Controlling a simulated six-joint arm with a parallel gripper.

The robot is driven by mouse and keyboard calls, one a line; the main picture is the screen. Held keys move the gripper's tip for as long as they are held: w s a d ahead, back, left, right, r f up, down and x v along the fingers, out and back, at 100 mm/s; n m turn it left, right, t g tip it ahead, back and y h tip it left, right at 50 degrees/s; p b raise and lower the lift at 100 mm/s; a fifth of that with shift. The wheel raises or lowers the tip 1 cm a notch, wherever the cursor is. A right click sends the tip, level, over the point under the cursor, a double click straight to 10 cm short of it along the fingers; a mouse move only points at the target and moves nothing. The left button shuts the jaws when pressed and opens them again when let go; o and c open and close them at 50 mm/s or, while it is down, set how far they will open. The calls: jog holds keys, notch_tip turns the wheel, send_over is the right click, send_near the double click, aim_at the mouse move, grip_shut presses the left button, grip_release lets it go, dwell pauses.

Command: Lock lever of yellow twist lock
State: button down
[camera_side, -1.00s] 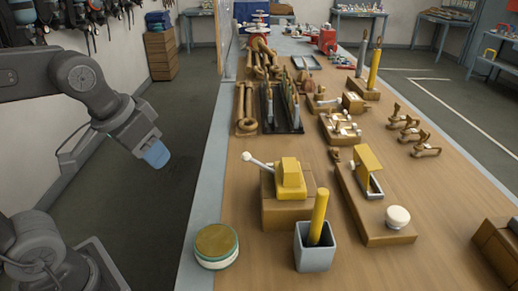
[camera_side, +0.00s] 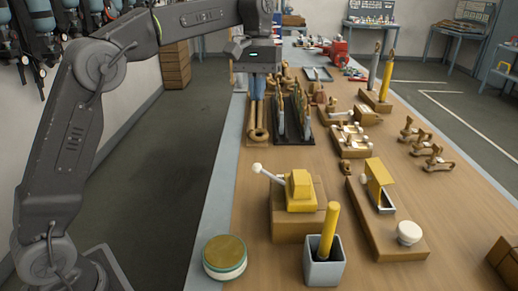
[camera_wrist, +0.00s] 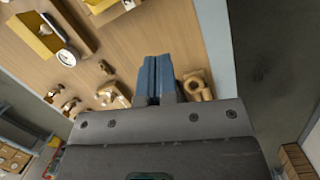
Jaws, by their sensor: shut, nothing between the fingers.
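The yellow twist lock (camera_side: 300,190) sits on a wooden block (camera_side: 298,222) near the front of the bench in the side view. Its lever (camera_side: 270,174) slants up to the left and ends in a white ball knob (camera_side: 257,168). My gripper (camera_side: 257,92) points down above the bench, farther back than the lock and apart from it. Its blue fingers (camera_wrist: 156,78) are shut and empty in the wrist view. I cannot clearly identify the lock in the wrist view.
A grey cup (camera_side: 323,270) holding a yellow rod stands close in front of the lock. A round tin (camera_side: 225,257) is at the left front. A board with a white knob (camera_side: 409,232) lies to the right. A dark rack (camera_side: 293,138) stands behind the lock.

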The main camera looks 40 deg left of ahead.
jog(key=w, duration=0.1)
jog(key=w+f, duration=0.1)
jog(key=w+f+g, duration=0.1)
jog(key=shift+a+f+n, duration=0.1)
jog(key=shift+a+n, duration=0.2)
jog(key=shift+n, duration=0.1)
jog(key=shift+f, duration=0.15)
jog(key=s+d+f, duration=0.4)
jog(key=s+f, duration=0.1)
jog(key=f, duration=0.5)
jog(key=shift+s, duration=0.4)
jog(key=shift+s+a, duration=0.1)
jog(key=shift+s+n, duration=0.3)
jog(key=shift+n, duration=0.1)
jog(key=shift+s+n+h, duration=0.3)
jog(key=shift+s+n, duration=0.1)
